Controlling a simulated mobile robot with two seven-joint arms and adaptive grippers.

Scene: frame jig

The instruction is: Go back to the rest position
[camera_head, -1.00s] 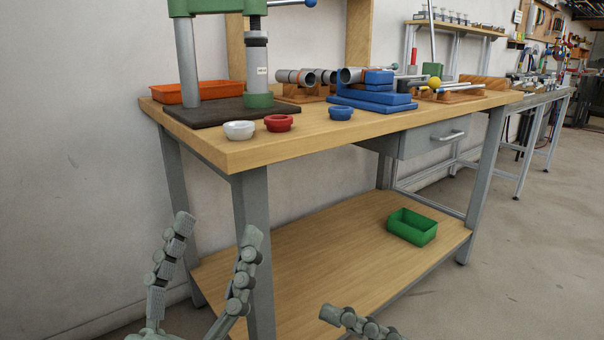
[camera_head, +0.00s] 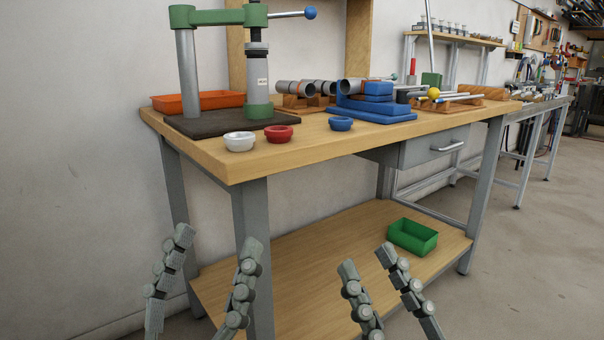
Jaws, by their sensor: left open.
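My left gripper (camera_head: 217,240) is at the lower left, in front of the bench's near leg. Its two fingers are spread wide with nothing between them. My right gripper (camera_head: 367,260) is at the bottom centre, in front of the bench's lower shelf in the picture. Its two fingertips stand apart, and I see nothing between them. Both grippers point up and show below the bench top (camera_head: 300,153). The palms and arms are below the picture's edge.
On the bench stand a green press (camera_head: 257,112), an orange tray (camera_head: 205,101), a white ring (camera_head: 239,141), a red ring (camera_head: 278,134), a blue ring (camera_head: 341,124) and a blue fixture (camera_head: 372,109). A green bin (camera_head: 412,236) sits on the lower shelf (camera_head: 300,255). Open floor lies at right.

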